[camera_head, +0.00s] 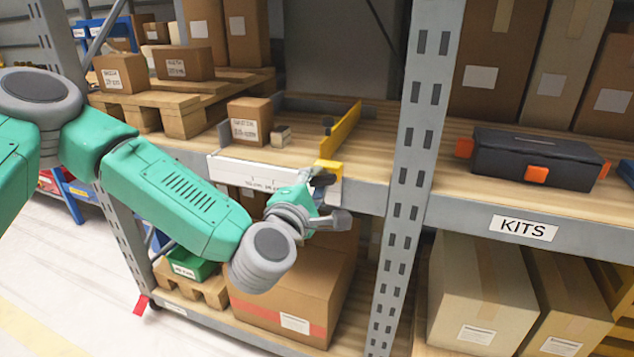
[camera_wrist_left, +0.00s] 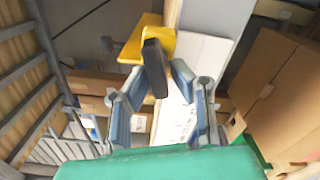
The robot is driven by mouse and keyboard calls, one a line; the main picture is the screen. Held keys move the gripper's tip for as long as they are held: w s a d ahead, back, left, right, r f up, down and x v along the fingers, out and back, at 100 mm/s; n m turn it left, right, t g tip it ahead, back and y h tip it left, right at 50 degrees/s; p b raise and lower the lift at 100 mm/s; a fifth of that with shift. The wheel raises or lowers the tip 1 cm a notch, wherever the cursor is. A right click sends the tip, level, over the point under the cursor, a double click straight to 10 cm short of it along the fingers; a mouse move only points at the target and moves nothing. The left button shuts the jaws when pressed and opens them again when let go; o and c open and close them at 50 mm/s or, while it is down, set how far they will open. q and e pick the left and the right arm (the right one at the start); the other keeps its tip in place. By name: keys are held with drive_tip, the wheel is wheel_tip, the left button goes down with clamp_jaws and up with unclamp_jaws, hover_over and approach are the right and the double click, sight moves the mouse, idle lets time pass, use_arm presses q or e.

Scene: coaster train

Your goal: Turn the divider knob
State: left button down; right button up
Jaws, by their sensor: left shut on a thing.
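The yellow divider (camera_head: 343,132) stands on the wooden shelf, with its yellow front block (camera_head: 329,168) at the shelf's front edge. The dark divider knob (camera_head: 323,179) sits on the front of that block, partly hidden by my gripper. My left gripper (camera_head: 318,190) is at the knob, in front of the shelf edge. In the left wrist view the dark, elongated knob (camera_wrist_left: 154,68) shows tilted between the two grey fingers of my left gripper (camera_wrist_left: 150,88), below the yellow block (camera_wrist_left: 147,40). The gripper is shut on the knob. My right gripper is not in view.
A white scale strip (camera_head: 262,183) runs along the shelf front beside the divider. A grey upright (camera_head: 415,150) rises to the right, with a black toolbox (camera_head: 530,160) beyond.

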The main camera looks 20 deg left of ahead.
use_arm(q)
drive_tip(key=shift+s+f, duration=0.15)
drive_tip(key=shift+f, duration=0.35)
drive_tip(key=c, duration=1.6)
unclamp_jaws()
drive_tip(key=shift+o, duration=0.2)
drive_tip(key=shift+r, duration=0.15)
drive_tip(key=shift+r, duration=0.15)
drive_tip(key=s, duration=0.7)
drive_tip(key=shift+a, duration=0.2)
drive_tip(key=shift+s+f, duration=0.1)
drive_tip(key=shift+f, duration=0.1)
